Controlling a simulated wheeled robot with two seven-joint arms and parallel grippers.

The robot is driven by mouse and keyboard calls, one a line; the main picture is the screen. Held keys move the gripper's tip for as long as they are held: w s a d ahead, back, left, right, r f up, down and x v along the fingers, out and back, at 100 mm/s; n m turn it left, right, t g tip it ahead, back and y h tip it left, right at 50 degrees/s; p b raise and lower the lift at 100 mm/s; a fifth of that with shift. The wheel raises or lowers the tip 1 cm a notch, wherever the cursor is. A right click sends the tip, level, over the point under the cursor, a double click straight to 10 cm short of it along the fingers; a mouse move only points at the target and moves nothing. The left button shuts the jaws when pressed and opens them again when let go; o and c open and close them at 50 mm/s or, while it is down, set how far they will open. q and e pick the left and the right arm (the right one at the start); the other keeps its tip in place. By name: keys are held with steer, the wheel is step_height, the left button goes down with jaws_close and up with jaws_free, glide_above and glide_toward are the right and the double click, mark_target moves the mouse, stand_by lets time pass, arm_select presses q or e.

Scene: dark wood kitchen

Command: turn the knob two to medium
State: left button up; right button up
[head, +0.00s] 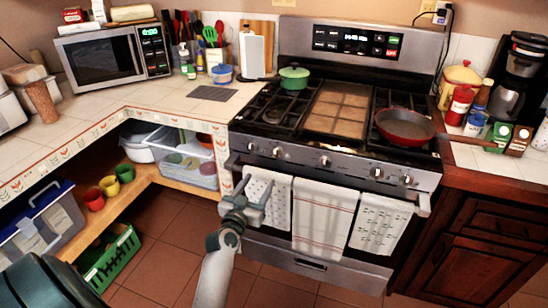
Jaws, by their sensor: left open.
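The stove (340,183) stands at the centre right with a row of several knobs along its front panel. The second knob from the left (276,152) and the leftmost knob (250,147) sit close together at the panel's left end. A middle knob (325,161) and two right-hand knobs (376,173) are farther along. The knobs' exact settings are too small to read. My left gripper (254,188) is open, below the left knobs and in front of the left towel. It is apart from the knobs. My right gripper is not in view.
Towels (323,215) hang from the oven handle (419,205), which juts out below the knobs. A green pot (293,77) and a red pan (405,125) sit on the cooktop. Open shelves with bins (188,160) are at left.

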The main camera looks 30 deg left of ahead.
arm_select(q)
glide_toward(275, 155)
steer(key=x, duration=0.4)
steer(key=shift+w+a, duration=0.1)
steer(key=shift+w, duration=0.05)
steer(key=x, duration=0.3)
steer(key=shift+w+f, duration=0.1)
steer(key=shift+w, duration=0.05)
steer(key=shift+w+a, duration=0.15)
steer(key=shift+w, duration=0.45)
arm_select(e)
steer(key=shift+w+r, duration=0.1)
arm_select(q)
steer(key=c, duration=1)
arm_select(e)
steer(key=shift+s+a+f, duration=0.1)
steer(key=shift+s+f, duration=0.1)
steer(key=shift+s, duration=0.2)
